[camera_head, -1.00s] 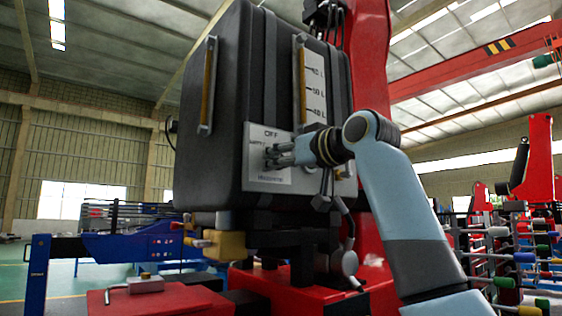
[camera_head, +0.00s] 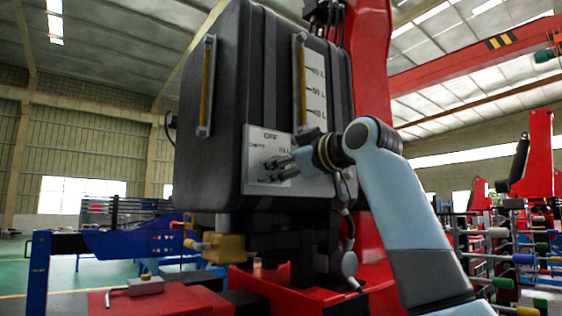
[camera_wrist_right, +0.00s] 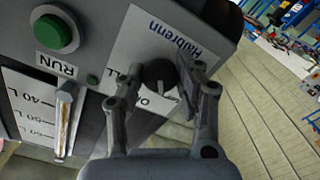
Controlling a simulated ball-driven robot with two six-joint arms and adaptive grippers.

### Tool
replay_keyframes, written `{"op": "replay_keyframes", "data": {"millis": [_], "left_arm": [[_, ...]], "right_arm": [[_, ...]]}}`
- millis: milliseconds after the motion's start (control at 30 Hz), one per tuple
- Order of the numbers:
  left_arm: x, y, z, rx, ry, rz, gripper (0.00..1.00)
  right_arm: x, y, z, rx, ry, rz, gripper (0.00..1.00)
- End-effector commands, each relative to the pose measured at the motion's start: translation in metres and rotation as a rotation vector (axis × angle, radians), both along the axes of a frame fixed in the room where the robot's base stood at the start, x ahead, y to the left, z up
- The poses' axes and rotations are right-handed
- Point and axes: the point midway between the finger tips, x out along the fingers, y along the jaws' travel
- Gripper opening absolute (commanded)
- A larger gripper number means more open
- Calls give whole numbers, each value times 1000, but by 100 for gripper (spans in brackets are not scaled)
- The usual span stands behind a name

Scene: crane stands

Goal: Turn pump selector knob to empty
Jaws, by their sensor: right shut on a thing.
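The pump selector knob (camera_wrist_right: 159,74) is a dark round knob with a pale pointer mark, on a light panel (camera_head: 256,137) low on the black tank. The panel carries OFF at its top, EMPTY at the left and FILL at the right in the head view. In the wrist view the pointer mark aims down toward the OFF lettering, partly covered. My right gripper (camera_head: 268,170) has its fingers on either side of the knob, shut on it; the wrist view shows this grip (camera_wrist_right: 161,80). The fingers hide the knob in the head view. My left gripper is not in view.
The black tank (camera_head: 218,150) has yellow level tubes and a litre scale (camera_head: 316,85). A green RUN button (camera_wrist_right: 56,33) sits near the panel. Below are a yellow fitting (camera_head: 224,247) and a red surface with a small grey block (camera_head: 146,285). Racks stand at the right.

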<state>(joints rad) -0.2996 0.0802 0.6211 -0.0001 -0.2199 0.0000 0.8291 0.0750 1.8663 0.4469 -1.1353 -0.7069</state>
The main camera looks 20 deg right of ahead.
Motion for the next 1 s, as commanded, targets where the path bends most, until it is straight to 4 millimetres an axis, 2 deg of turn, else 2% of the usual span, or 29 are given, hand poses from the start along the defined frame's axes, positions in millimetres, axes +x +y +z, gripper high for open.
{"op": "replay_keyframes", "data": {"millis": [400, 967, 1000], "left_arm": [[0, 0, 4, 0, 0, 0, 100], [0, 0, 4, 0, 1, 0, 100], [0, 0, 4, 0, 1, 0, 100]], "right_arm": [[0, 0, 0, -192, -69, 1, 2], [0, 0, -1, -225, -81, 1, 2], [0, 0, -1, -225, -80, 0, 37]]}}
